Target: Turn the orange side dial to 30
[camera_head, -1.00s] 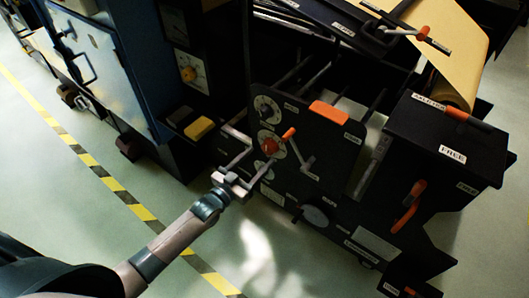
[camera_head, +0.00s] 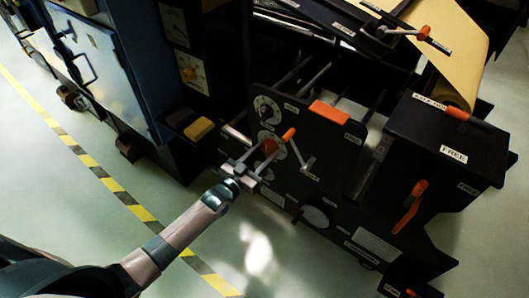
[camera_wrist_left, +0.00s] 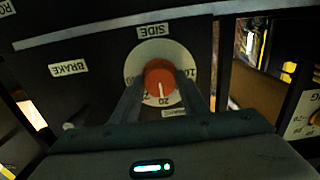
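The orange side dial (camera_wrist_left: 159,78) is a round knob on a pale disc with numbers, under a SIDE label. Its white pointer line points down in the left wrist view, close to the 20 mark. In the head view the dial (camera_head: 269,146) sits on the black machine's side panel. My left gripper (camera_head: 263,155) is at the dial. Its fingers (camera_wrist_left: 160,82) stand on either side of the knob with little gap; whether they touch it cannot be made out. My right gripper is not in view.
An orange-tipped crank lever (camera_head: 290,134) stands beside the dial. Another white dial (camera_head: 266,109) is above it. A BRAKE label (camera_wrist_left: 70,69) is left of the dial in the wrist view. A yellow block (camera_head: 199,129) lies on a ledge to the left. The floor in front is clear.

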